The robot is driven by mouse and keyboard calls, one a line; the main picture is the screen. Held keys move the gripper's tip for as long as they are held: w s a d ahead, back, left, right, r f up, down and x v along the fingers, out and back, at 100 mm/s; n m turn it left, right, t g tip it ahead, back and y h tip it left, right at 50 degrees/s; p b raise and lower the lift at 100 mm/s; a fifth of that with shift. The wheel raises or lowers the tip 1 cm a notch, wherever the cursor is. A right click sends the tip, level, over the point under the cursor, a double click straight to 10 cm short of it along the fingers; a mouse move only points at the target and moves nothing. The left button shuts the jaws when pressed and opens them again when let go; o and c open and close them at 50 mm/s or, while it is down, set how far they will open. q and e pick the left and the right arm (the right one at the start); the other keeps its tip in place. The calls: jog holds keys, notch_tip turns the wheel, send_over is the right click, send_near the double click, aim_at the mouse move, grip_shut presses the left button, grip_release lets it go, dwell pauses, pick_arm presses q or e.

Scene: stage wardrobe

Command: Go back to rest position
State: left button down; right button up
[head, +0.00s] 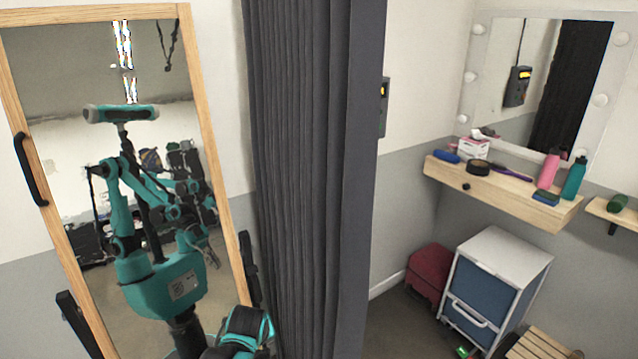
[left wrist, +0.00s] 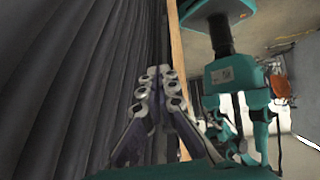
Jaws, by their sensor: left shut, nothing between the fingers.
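My left gripper (left wrist: 159,72) shows in the left wrist view with its two fingers together and nothing between them. It is beside the dark grey curtain (left wrist: 70,80), near the wooden edge of the mirror (left wrist: 176,60); I cannot tell whether it touches either. In the head view a teal and black part of my arm shows at the bottom, in front of the mirror. The left gripper itself cannot be made out directly there. My right gripper is not directly in view.
A wood-framed mirror (head: 213,150) with a black handle (head: 28,170) stands at left, reflecting me. The curtain (head: 310,170) hangs beside it. At right are a shelf (head: 490,188) with bottles, a white and blue drawer cabinet (head: 485,290), a red case (head: 430,272) and a slatted stool (head: 540,345).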

pick_arm(q)
jog(key=s+a+r+m, duration=0.1)
jog(key=s+r, duration=0.3)
jog(key=s, duration=0.5)
jog(key=s+a+r+m+t, duration=0.1)
jog(key=s+r+m, duration=0.2)
jog(key=s, duration=0.7)
jog(key=shift+s+a+r+m+h, duration=0.2)
jog(key=shift+r+m+h, duration=0.1)
jog(key=shift+r+h, duration=0.1)
